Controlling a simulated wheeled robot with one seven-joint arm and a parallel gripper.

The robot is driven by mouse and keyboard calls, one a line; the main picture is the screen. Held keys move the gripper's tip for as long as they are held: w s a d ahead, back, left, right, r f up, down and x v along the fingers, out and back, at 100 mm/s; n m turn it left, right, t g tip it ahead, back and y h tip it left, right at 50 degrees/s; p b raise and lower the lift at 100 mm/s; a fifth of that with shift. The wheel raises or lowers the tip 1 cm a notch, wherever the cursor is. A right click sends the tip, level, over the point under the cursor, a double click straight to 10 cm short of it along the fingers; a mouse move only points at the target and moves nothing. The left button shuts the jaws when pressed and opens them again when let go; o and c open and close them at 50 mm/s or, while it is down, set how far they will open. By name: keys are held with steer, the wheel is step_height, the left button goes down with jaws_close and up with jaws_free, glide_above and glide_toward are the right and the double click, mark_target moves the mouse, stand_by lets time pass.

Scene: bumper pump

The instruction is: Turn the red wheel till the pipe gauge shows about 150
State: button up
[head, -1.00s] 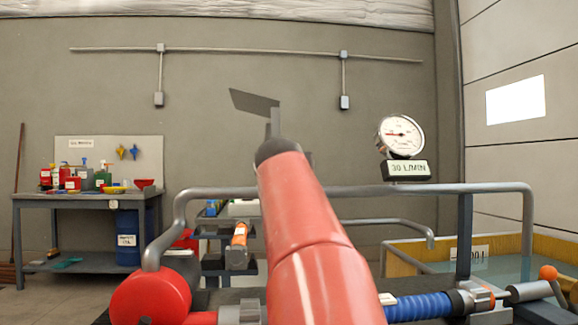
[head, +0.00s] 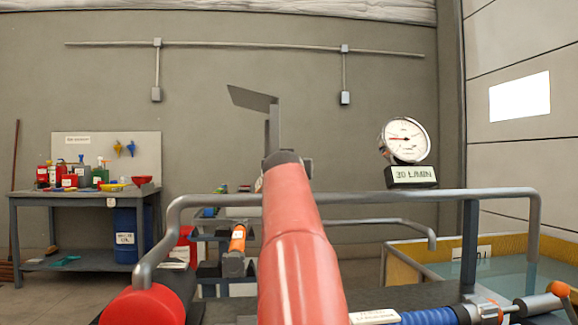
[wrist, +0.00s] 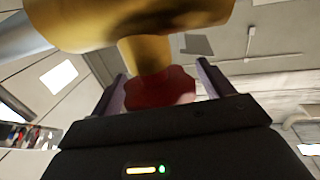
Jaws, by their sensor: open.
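The red wheel (wrist: 160,88) shows in the wrist view under a brass valve body (wrist: 140,52). It lies between the two fingers of my gripper (wrist: 162,78), which is open. I cannot tell whether the fingers touch its rim. In the head view I cannot make out the wheel or the fingertips; my red arm fills the middle. The round white pipe gauge (head: 405,139) stands right of my arm, above a "30 L/MIN" plate (head: 411,176). Its red needle points left; the dial numbers are too small to read.
A grey pipe rail (head: 370,195) crosses in front of me. A blue hose (head: 430,317) and an orange-knobbed lever (head: 558,288) are low right, near a water tank (head: 505,265). A red cylinder end (head: 145,305) is low left. A workbench (head: 85,196) stands far left.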

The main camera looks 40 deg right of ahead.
steer(key=shift+c, duration=0.4)
steer(key=c, duration=0.9)
